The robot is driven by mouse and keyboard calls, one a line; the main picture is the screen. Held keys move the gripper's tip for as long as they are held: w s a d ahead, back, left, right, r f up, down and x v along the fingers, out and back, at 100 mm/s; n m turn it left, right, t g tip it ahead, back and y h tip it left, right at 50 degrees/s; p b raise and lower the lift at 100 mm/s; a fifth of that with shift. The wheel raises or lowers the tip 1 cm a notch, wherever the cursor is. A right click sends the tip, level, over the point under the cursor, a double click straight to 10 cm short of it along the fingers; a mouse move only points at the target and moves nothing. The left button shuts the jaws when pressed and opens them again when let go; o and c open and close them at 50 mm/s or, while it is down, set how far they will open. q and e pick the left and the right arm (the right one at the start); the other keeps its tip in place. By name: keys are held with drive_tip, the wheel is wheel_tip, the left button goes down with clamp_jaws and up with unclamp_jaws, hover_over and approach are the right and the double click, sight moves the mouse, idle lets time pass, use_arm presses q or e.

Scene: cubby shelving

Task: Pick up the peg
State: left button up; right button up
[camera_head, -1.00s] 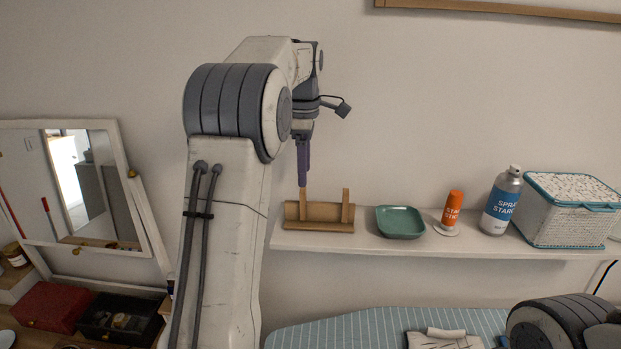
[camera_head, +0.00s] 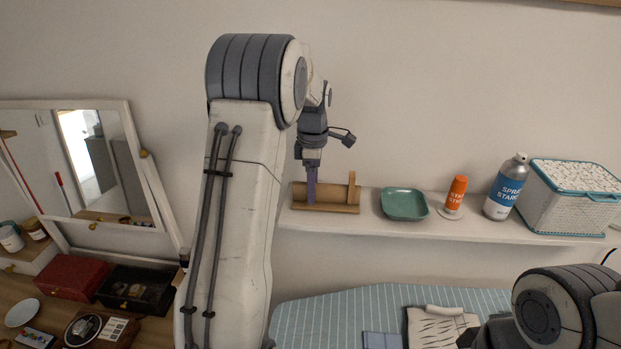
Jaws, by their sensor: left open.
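A wooden holder (camera_head: 335,203) stands at the left end of the wall shelf. An upright wooden peg (camera_head: 351,185) shows at its right end. My left gripper (camera_head: 312,198) points straight down at the holder's left part, its purple fingers in front of or around the spot there. It is open. The fingers hide the left upright peg, so I cannot tell whether they touch it. My right arm (camera_head: 560,310) is low at the right, and its gripper cannot be made out.
A striped ironing board (camera_head: 350,305) lies below. A mirror (camera_head: 95,170) stands at left.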

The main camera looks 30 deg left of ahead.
use_arm(q)
clamp_jaws()
